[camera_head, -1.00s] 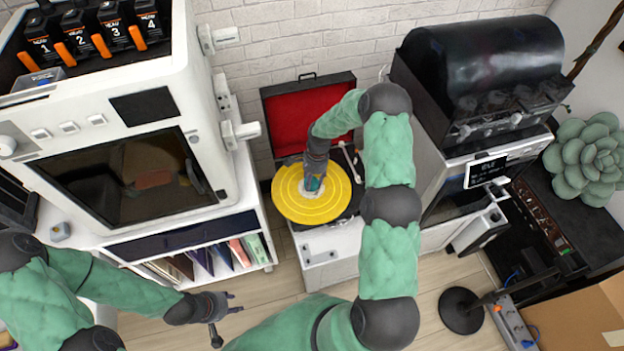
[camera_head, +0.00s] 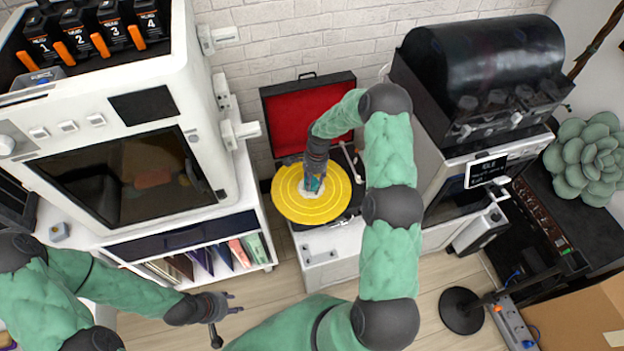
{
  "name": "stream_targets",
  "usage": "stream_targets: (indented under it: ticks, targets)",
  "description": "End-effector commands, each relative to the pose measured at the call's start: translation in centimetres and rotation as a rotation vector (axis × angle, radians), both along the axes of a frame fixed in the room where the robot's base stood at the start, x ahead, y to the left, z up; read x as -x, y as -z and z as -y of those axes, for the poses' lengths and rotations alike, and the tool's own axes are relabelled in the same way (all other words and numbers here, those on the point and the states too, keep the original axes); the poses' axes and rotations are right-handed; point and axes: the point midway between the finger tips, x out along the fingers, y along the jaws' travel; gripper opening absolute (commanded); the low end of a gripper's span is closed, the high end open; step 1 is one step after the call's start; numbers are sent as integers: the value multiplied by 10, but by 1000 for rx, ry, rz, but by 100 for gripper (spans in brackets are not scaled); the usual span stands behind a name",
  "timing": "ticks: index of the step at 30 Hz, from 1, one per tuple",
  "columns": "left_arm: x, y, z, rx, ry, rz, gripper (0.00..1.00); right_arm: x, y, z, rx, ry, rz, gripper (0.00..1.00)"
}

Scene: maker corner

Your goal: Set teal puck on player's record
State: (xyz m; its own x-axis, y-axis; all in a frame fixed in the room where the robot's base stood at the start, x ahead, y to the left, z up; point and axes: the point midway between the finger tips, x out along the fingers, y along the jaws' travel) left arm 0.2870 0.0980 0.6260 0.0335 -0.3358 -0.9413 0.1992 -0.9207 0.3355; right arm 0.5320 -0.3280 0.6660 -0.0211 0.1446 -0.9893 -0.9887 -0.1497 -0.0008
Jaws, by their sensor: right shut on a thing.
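The record player has an open lid with a red lining (camera_head: 300,115) and a yellow record (camera_head: 290,206) on its platter. My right gripper (camera_head: 313,185) points down over the middle of the record, at its pale centre label. It is shut on the teal puck (camera_head: 315,184), of which only a small part shows between the fingers. The puck is at or just above the label; I cannot tell if it touches. My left gripper (camera_head: 232,303) is over the floor at lower left, its fingers apart, and holds nothing.
A white 3D printer (camera_head: 225,100) stands left of the player on a shelf unit with books (camera_head: 215,255). A black-hooded machine (camera_head: 480,70) stands close on the right. A tonearm (camera_head: 347,155) is beside the record. A cardboard box (camera_head: 580,315) is at lower right.

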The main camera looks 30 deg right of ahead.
Motion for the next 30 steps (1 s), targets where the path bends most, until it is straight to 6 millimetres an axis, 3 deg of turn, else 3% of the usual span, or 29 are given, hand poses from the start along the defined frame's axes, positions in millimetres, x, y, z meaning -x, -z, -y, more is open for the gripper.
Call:
stream_targets:
  ticks: [22, 23, 30]
  targets:
    - [0, 9, 0, 0, 0, 0, 40, 0, 12, 0, 0, 0, 1, 12]
    - [0, 8, 0, 0, 0, 0, 40, 0, 12, 0, 1, 0, 1, 61]
    - [0, 8, 0, 0, 0, 0, 40, 0, 11, 0, 0, 0, 1, 62]
